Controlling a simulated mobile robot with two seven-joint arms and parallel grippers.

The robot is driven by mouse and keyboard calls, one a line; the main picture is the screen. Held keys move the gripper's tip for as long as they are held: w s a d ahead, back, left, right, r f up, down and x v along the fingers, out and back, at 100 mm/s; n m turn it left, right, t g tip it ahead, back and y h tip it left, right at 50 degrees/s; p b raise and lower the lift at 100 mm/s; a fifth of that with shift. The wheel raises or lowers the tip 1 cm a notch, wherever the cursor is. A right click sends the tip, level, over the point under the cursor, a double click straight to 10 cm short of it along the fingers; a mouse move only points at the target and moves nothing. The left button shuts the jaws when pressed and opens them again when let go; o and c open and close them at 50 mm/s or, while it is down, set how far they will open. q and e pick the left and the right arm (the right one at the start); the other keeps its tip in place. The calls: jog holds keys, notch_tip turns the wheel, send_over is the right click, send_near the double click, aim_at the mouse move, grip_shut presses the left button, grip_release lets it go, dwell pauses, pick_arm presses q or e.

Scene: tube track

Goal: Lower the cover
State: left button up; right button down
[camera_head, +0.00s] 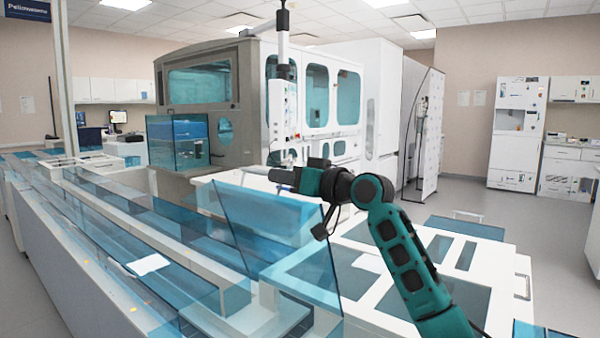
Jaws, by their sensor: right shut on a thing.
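The cover (268,228) is a see-through blue panel in the middle of the head view. It stands raised and tilted over the white-framed track. My right gripper (281,178) is at the cover's upper edge, with its dark fingers shut on it. The exact contact is small and partly hidden by the gripper itself. My right arm comes in from the lower right. My left gripper is not in view.
A long track under clear blue panels (120,235) runs along the left. A white bench with blue-grey panels (455,262) lies to the right. A large grey and white machine (208,120) stands behind. Open floor (556,250) shows at the far right.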

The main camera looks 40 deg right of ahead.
aim_at(272, 200)
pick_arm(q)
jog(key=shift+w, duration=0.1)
pick_arm(e)
jog(key=shift+s+a+f+n, duration=0.15)
jog(key=shift+a+f+n, duration=0.05)
jog(key=shift+a, duration=0.4)
jog(key=shift+s+a+f+n, duration=0.2)
jog(key=shift+a+f, duration=0.05)
jog(key=shift+a, duration=0.35)
jog(key=shift+s+a+f+n, duration=0.15)
jog(key=shift+a+f+n, duration=0.05)
jog(key=shift+a, duration=0.4)
jog(key=c, duration=1.2)
grip_release()
jog(key=shift+o, duration=0.2)
pick_arm(q)
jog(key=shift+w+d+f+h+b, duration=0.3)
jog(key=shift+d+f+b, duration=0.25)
jog(key=shift+b, duration=0.65)
pick_arm(e)
jog(key=v, duration=1.3)
